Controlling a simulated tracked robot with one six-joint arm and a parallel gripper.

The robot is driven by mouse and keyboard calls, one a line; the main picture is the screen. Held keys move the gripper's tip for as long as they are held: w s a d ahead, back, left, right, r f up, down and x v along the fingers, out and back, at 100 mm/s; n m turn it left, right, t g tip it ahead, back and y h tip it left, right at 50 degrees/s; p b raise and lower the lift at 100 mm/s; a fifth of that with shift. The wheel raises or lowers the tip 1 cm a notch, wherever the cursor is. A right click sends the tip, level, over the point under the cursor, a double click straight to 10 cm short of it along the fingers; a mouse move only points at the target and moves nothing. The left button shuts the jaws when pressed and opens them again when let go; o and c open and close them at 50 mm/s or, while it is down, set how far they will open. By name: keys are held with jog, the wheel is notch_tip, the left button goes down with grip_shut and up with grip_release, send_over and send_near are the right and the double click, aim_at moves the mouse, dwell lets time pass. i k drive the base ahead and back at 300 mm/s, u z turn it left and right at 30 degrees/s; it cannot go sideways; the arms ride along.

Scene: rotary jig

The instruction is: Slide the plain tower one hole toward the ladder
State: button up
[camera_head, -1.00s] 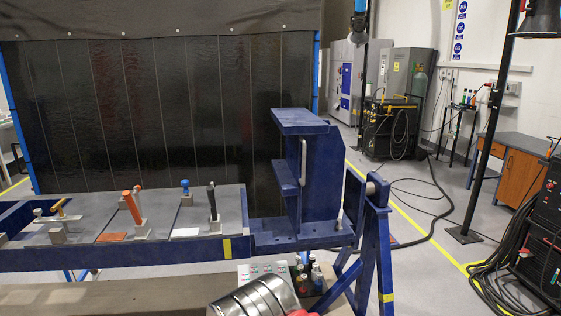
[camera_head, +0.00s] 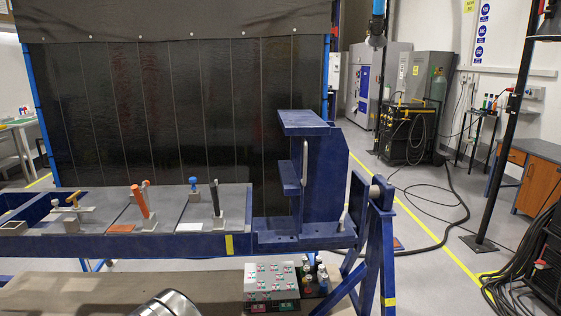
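A blue upright tower (camera_head: 325,180) stands on the right end of the long blue jig frame (camera_head: 130,246). It has a flat top plate, a shelf and a pale vertical handle, and its foot rests on a blue base plate. I cannot tell whether this is the plain tower, and I see no clear ladder or row of holes. A shiny grey rounded part (camera_head: 168,304) shows at the bottom edge and seems to be my arm. My gripper is not in view.
Clamps with orange (camera_head: 140,202), black (camera_head: 215,200) and blue (camera_head: 193,183) handles stand on the grey jig top. A button panel (camera_head: 270,280) and small bottles (camera_head: 318,270) sit in front. A blue trestle leg (camera_head: 380,250) supports the right end. A dark curtain (camera_head: 160,120) hangs behind.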

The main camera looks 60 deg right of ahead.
aim_at(314, 179)
jog(key=u, duration=0.9)
jog(key=k, duration=1.15)
jog(key=z, duration=0.95)
jog(key=i, duration=1)
jog(key=z, duration=0.05)
